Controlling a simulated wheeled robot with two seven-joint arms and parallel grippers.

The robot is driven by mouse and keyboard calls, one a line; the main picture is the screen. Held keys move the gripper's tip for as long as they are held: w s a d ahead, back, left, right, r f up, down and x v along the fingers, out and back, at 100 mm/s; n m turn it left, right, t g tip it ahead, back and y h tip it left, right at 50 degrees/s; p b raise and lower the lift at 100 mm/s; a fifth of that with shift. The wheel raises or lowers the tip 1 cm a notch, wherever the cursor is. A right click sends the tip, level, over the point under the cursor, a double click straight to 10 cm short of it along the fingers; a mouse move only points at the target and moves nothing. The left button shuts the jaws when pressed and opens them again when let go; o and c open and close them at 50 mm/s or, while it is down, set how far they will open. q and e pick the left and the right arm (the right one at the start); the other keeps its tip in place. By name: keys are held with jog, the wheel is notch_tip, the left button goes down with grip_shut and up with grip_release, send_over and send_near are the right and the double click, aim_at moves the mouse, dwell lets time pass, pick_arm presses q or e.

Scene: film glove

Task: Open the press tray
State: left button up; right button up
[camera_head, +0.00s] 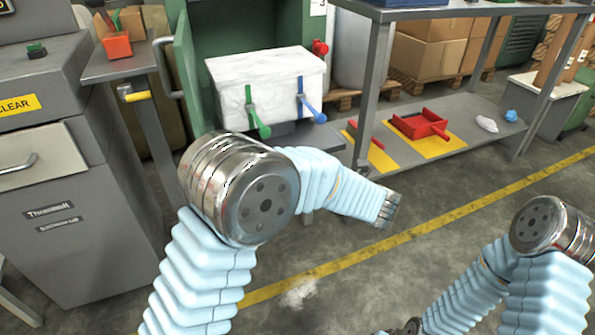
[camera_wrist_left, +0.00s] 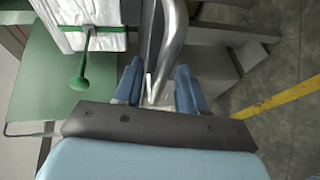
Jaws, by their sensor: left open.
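The green press (camera_head: 245,30) stands open at the top middle of the head view. A white wrapped bale (camera_head: 262,88) sits in it, with a green-handled lever (camera_head: 263,130) and a blue-handled lever (camera_head: 310,108) on its front. The green lever also shows in the left wrist view (camera_wrist_left: 79,80). My left gripper (camera_wrist_left: 158,86) is open there, with a bent grey metal tube (camera_wrist_left: 172,48) running between its blue fingers. I cannot tell whether they touch it, or whether it belongs to the tray. The head view does not show the left fingers clearly. My right gripper is not clearly visible.
A green door (camera_head: 187,70) is swung open on the press's left. A grey cabinet (camera_head: 90,240) stands at far left. A metal rack on the right carries a red tray (camera_head: 418,124) on its lower shelf. The floor with a yellow line (camera_head: 440,215) is clear.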

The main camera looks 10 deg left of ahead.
pick_arm(q)
jog(key=v, duration=1.3)
jog(key=shift+d+r, duration=0.1)
jog(key=shift+d, duration=0.05)
